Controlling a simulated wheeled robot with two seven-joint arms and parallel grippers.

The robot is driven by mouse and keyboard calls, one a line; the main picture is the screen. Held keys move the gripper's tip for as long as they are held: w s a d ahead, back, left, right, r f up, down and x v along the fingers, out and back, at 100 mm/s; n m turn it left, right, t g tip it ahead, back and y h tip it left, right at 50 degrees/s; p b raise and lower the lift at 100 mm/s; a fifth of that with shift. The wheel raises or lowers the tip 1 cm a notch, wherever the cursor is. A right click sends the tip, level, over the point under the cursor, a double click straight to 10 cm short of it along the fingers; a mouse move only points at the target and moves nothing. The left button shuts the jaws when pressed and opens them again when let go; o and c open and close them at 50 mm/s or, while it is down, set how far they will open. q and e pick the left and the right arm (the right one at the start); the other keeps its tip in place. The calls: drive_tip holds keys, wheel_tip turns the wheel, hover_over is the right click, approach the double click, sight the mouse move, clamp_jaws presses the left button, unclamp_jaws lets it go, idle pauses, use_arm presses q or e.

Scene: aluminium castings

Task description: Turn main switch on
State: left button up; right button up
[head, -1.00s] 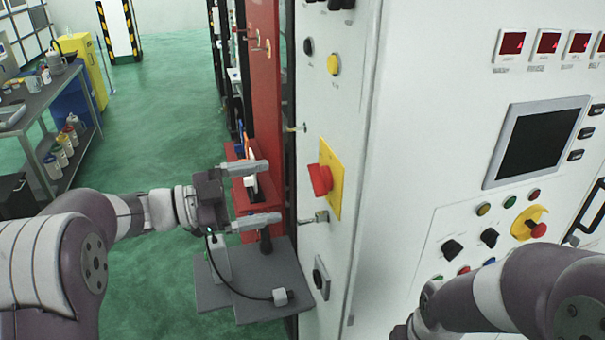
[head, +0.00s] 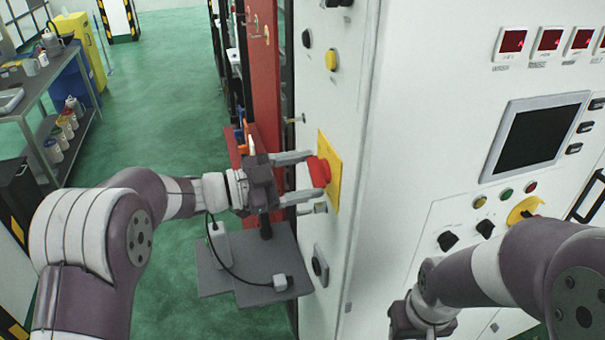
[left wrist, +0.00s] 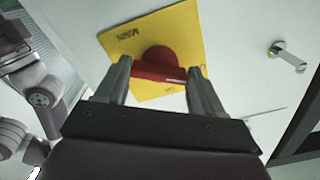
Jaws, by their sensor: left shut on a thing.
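The main switch is a red rotary knob (head: 318,172) on a yellow plate (head: 334,160), on the side of the white cabinet. In the left wrist view the red knob (left wrist: 160,65) lies between the two fingers, and the yellow plate (left wrist: 180,32) carries the word MAIN. My left gripper (head: 316,175) is shut on the knob, one finger on either side of it. My right arm (head: 500,285) is in front of the cabinet's control panel; its fingers are not visible.
A key-like metal handle (left wrist: 288,56) sticks out of the cabinet near the switch. A grey shelf (head: 240,285) with a cable lies below my left gripper. A dark screen (head: 535,138) and several buttons are on the front panel. A workbench (head: 50,90) stands at left.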

use_arm(q)
drive_tip(key=shift+m+b, duration=0.3)
drive_tip(key=shift+b, duration=0.4)
drive_tip(key=m+b, duration=0.9)
drive_tip(key=b, duration=0.6)
drive_tip(key=shift+f+m, duration=0.15)
drive_tip(key=shift+m, duration=0.15)
drive_tip(key=shift+m+b, duration=1)
drive_tip(key=shift+b, duration=0.25)
drive_tip(key=o, duration=0.9)
drive_tip(key=shift+c, duration=0.2)
drive_tip(key=shift+o, duration=0.9)
drive_tip(key=shift+s+r, duration=0.2)
drive_tip(key=shift+a, duration=0.1)
